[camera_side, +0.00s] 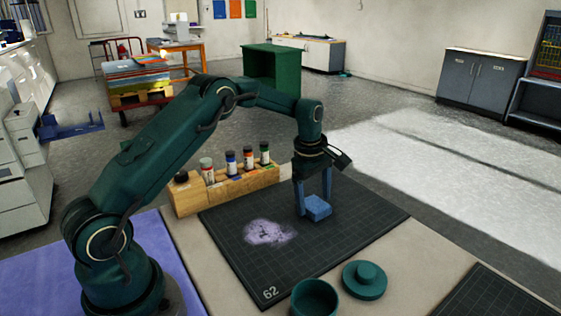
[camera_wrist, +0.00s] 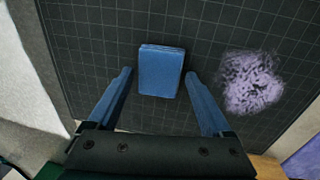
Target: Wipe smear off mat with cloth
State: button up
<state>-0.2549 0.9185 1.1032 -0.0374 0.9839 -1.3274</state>
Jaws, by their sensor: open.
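The blue folded cloth (camera_side: 318,208) lies on the dark gridded mat (camera_side: 365,217), right of the smear. In the wrist view the cloth (camera_wrist: 161,71) sits ahead of and between my blue fingers. The pale purple smear (camera_side: 268,232) is on the mat's left part; in the wrist view it (camera_wrist: 250,82) shows to the right of the cloth. My gripper (camera_side: 312,194) points down over the cloth, open, with a finger on either side. It (camera_wrist: 160,76) shows open space between each finger and the cloth. I cannot tell how high the fingertips are.
A wooden rack (camera_side: 225,188) with several small bottles stands along the mat's back left edge. A green bowl (camera_side: 314,299) and a round green lid (camera_side: 364,280) sit in front of the mat. Another dark mat (camera_side: 490,296) lies at the front right. The mat's right part is clear.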

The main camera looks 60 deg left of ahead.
aim_at(314, 205)
jog(key=c, duration=0.9)
jog(key=shift+o, duration=0.2)
jog(key=shift+r, duration=2.55)
